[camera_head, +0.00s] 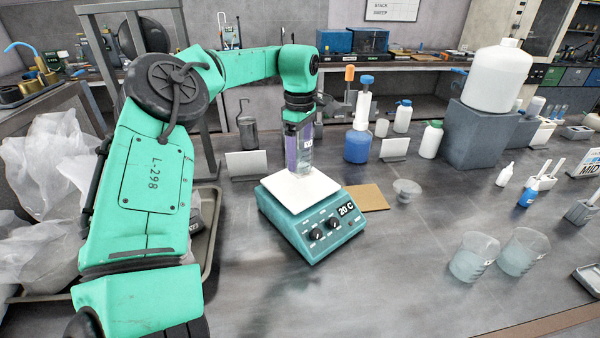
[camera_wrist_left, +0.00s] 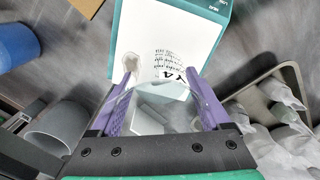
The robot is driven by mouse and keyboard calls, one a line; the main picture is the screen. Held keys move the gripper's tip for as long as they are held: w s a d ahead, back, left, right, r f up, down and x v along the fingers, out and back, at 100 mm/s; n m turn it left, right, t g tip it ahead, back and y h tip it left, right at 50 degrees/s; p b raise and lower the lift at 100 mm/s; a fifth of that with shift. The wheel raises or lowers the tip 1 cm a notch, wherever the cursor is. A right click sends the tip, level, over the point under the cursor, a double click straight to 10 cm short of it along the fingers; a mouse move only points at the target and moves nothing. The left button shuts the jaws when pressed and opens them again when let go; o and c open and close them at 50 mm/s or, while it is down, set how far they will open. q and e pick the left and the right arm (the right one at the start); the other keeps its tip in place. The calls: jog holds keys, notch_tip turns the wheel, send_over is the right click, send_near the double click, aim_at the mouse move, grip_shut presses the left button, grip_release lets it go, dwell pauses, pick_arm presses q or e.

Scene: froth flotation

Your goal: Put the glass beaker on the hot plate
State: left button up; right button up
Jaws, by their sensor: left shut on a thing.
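My left gripper (camera_head: 299,150) points straight down over the hot plate, its purple fingers shut on a clear glass beaker (camera_head: 305,160). The beaker is upright between the fingers; in the left wrist view its rim and marked wall (camera_wrist_left: 165,88) show between the fingertips (camera_wrist_left: 163,105). The hot plate (camera_head: 315,228) is teal with a white square top, two black knobs and a display reading 20 C. Its white top (camera_wrist_left: 165,35) also shows behind the beaker in the wrist view. The beaker's base is over the rear of the top; I cannot tell if it touches. My right gripper is not in view.
Two other glass beakers (camera_head: 474,258) stand at the right front. A tray (camera_head: 207,245) lies left. The bench front is clear.

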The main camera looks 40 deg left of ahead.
aim_at(300, 182)
pick_arm(q)
jog(key=f, duration=0.4)
jog(key=shift+s+d+p, duration=0.15)
jog(key=shift+d+p, duration=0.05)
jog(key=shift+p, duration=0.2)
jog(key=shift+a+f, duration=0.1)
jog(key=shift+f, duration=0.45)
jog(key=o, duration=1.4)
notch_tip(300, 182, up, 12)
jog(key=shift+r+b, duration=0.2)
jog(key=shift+b, duration=0.2)
